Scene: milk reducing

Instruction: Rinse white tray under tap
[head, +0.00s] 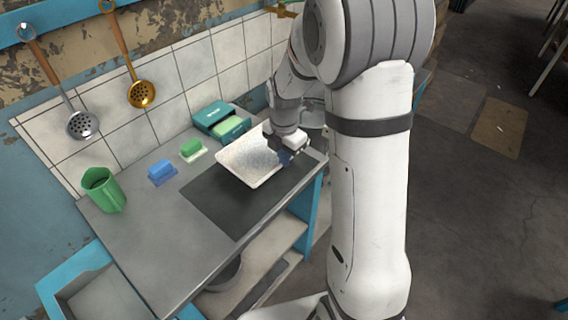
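The white tray (246,163) is in the head view, over the right part of the counter, with its speckled face up. It overlaps the dark mat (222,205); I cannot tell whether it rests there or is slightly raised. My gripper (287,157) is at the tray's right edge, pointing down, with its dark fingertips at or touching the rim. Whether the fingers are closed on the rim is not clear. A brass fitting, possibly the tap (284,10), shows at the top edge, partly cut off. The area below it is largely hidden by my arm.
A green cup (104,192), a blue sponge (162,173), a green sponge (192,150) and a teal box (221,121) stand along the counter's back. A skimmer (82,124) and a brass skimmer (141,93) hang on the wall. The counter's front left is clear.

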